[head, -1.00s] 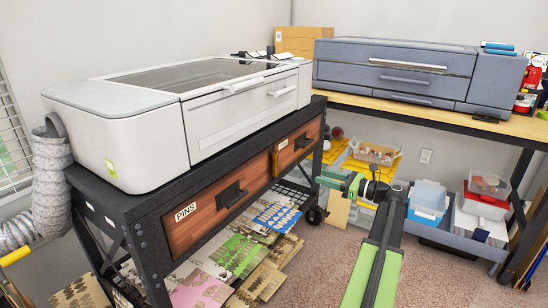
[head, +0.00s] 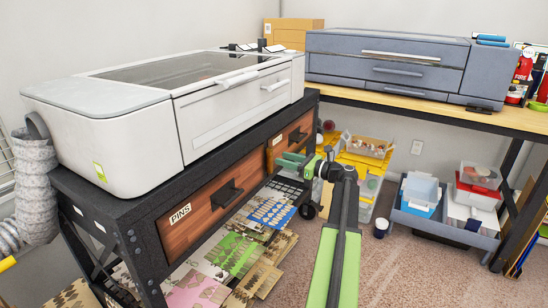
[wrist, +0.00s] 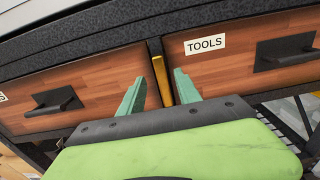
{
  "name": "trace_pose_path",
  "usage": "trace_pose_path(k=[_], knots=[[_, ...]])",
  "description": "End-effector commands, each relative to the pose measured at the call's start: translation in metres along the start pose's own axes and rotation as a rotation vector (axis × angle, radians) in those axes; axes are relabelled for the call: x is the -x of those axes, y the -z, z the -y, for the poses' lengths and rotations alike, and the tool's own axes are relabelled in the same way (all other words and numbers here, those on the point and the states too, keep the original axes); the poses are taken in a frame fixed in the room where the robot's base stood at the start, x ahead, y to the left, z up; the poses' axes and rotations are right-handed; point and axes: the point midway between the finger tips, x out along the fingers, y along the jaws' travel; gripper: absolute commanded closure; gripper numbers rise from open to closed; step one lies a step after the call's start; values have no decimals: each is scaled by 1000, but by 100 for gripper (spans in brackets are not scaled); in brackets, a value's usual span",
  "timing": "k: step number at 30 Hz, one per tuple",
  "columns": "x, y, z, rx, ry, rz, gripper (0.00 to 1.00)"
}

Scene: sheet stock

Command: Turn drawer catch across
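The drawer catch is a narrow brass-coloured bar (wrist: 161,80) standing nearly upright between two wood-fronted drawers. In the head view the brass strip (head: 270,161) shows small at the gap between the drawers. The PINS drawer (head: 198,211) is left of it and the TOOLS drawer (wrist: 240,50) right of it. Both look closed. My gripper (wrist: 160,76) is open, with one teal finger on each side of the catch in the picture. I see no clear contact. In the head view my gripper (head: 285,161) is at the front of the TOOLS drawer (head: 294,136).
A white machine (head: 130,110) stands on the dark bench above the drawers. Sheets (head: 235,250) lie on the lower shelf. A blue-grey machine (head: 390,65) is on the wooden bench at the back. Bins (head: 440,205) stand at right; the carpet between is mostly clear.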

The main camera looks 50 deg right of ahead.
Motion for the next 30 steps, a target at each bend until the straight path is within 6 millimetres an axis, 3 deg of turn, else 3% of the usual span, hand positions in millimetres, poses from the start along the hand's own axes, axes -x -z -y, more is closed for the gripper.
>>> trace_pose_path(k=[3,9,19,27,30], knots=[[-26,0,1,0,-1,0,60],[-49,0,1,0,1,0,60],[-52,0,1,0,2,0,61],[-52,0,1,0,2,0,97],[-52,0,1,0,2,0,100]])
